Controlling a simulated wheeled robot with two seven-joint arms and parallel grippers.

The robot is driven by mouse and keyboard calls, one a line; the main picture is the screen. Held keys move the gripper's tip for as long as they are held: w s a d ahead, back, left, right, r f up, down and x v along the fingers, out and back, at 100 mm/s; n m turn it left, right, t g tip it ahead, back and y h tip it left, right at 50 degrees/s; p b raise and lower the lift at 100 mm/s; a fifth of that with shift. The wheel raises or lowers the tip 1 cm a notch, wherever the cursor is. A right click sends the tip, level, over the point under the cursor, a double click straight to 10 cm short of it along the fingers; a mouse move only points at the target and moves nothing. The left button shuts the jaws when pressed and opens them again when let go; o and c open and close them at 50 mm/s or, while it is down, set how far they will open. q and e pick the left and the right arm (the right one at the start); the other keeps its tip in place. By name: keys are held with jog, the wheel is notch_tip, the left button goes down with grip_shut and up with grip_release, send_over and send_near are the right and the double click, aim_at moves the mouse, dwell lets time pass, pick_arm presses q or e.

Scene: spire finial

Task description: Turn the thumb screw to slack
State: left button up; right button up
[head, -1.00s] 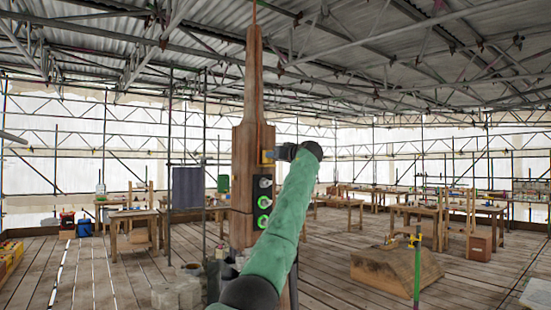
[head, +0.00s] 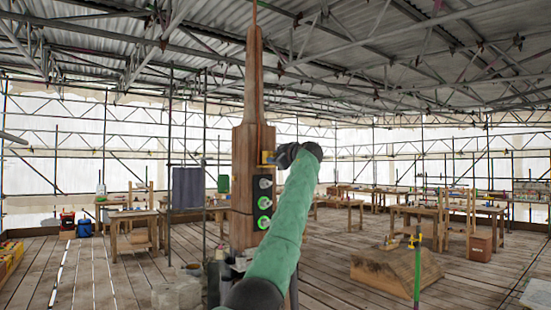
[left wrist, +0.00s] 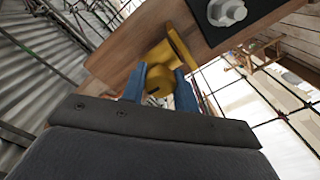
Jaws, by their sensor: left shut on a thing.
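The thumb screw (left wrist: 159,80) is a yellow knob under a yellow bracket (left wrist: 181,46), on the side of the wooden spire (left wrist: 130,58). My left gripper (left wrist: 160,88) has its blue fingers closed on either side of the knob in the left wrist view. In the head view the spire (head: 252,150) stands upright, and the yellow bracket (head: 268,157) shows on its right side. My left gripper (head: 280,156) is at that bracket, small and partly hidden by its own dark wrist. The thumb screw itself cannot be made out there. My right gripper is not in view.
A black panel (head: 264,183) with a grey knob and two green-ringed ones is on the spire, just below the bracket. A wooden block (head: 395,270) and a green post (head: 417,265) stand at right. Worktables (head: 130,225) stand farther back.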

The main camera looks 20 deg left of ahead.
pick_arm(q)
jog(key=shift+f+n, duration=0.2)
jog(key=shift+n, duration=0.4)
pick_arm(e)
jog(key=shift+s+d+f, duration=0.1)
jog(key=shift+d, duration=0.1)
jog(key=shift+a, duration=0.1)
pick_arm(q)
jog(key=o, duration=1)
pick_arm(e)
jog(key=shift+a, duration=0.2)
pick_arm(q)
jog(key=shift+s+d, duration=0.2)
jog(key=shift+d, duration=0.05)
jog(key=shift+b+v, duration=2.1)
jog(key=shift+v, duration=1.45)
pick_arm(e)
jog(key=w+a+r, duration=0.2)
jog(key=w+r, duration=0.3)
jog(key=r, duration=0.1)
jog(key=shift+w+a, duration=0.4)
